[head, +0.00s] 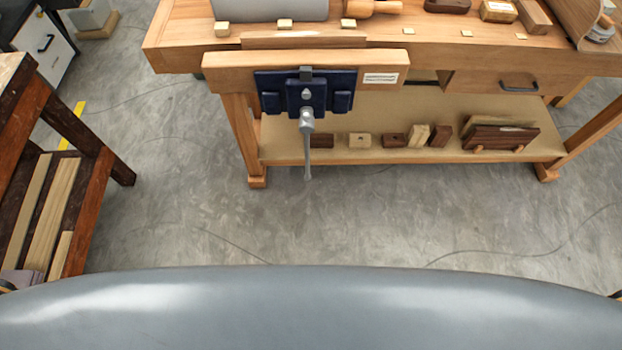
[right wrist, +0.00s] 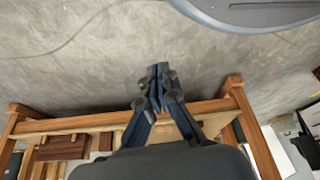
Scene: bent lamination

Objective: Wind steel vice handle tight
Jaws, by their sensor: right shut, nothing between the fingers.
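The vice is not seen in that view. Neither gripper shows in the head view, so the handle is clear of both there. My left gripper is out of view.
Wood blocks (head: 360,139) lie on the bench's lower shelf (head: 290,152). A drawer (head: 505,84) is at the bench's right. A dark wooden rack (head: 85,205) with planks stands at left. The concrete floor (head: 300,220) between me and the bench is open.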

